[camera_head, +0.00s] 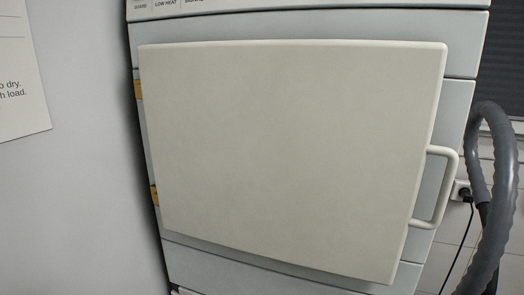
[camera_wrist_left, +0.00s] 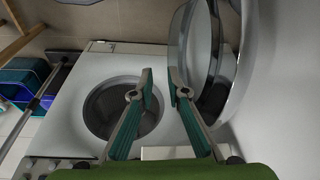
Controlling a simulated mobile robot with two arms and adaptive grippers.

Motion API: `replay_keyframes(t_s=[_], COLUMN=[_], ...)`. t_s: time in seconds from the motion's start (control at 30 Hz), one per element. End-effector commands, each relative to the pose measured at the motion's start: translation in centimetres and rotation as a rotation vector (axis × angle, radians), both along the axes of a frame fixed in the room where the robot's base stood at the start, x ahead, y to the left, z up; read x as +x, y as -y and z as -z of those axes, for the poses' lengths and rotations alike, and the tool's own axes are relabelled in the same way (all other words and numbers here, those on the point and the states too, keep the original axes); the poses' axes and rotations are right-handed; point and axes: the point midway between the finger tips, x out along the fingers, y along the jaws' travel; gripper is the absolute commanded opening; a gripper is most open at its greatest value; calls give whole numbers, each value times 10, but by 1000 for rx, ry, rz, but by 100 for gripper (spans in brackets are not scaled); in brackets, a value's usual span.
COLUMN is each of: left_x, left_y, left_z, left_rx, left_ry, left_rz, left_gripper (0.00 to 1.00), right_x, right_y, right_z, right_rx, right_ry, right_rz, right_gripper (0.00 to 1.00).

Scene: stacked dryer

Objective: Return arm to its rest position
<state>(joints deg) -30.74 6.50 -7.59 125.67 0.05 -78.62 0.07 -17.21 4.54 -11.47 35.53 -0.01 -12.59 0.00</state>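My left gripper (camera_wrist_left: 160,77) shows in the left wrist view. Its two green-and-grey fingers stand apart with a gap between the tips, and nothing is held between them. The head view shows neither gripper. There, the dryer's flat cream door (camera_head: 290,155) fills the middle, with yellow hinge parts (camera_head: 154,194) at its left edge. A pale bar handle (camera_head: 453,188) is at its right edge. The door looks closed or nearly so; I cannot tell whether it is latched. My right gripper is out of sight.
In the left wrist view, a white machine has a round dark drum opening (camera_wrist_left: 103,108), with a round glass door (camera_wrist_left: 196,48) swung open near my fingers. In the head view, a grey hose (camera_head: 504,190) hangs right of the dryer.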

Motion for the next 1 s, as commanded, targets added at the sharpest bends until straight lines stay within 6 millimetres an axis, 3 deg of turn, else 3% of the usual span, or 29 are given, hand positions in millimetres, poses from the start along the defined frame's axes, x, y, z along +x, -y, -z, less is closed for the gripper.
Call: replay_keyframes(t_s=[0.2,0.33,0.47,0.6,0.8,1.0], left_x=[-5,-22,-50,-91,-156,-196], left_y=[1,-1,-5,-11,-23,-31], left_z=[88,153,212,267,319,339], left_rx=[4,6,10,13,20,22], left_ry=[-41,-69,-96,-126,-162,-180], left_rz=[7,12,18,25,33,39], left_gripper=[15,15,15,15,15,15], right_x=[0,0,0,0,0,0], right_y=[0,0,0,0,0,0], right_z=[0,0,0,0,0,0], right_rx=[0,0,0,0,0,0], right_ry=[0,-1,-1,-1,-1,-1], right_rz=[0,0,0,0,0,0], right_gripper=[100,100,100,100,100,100])
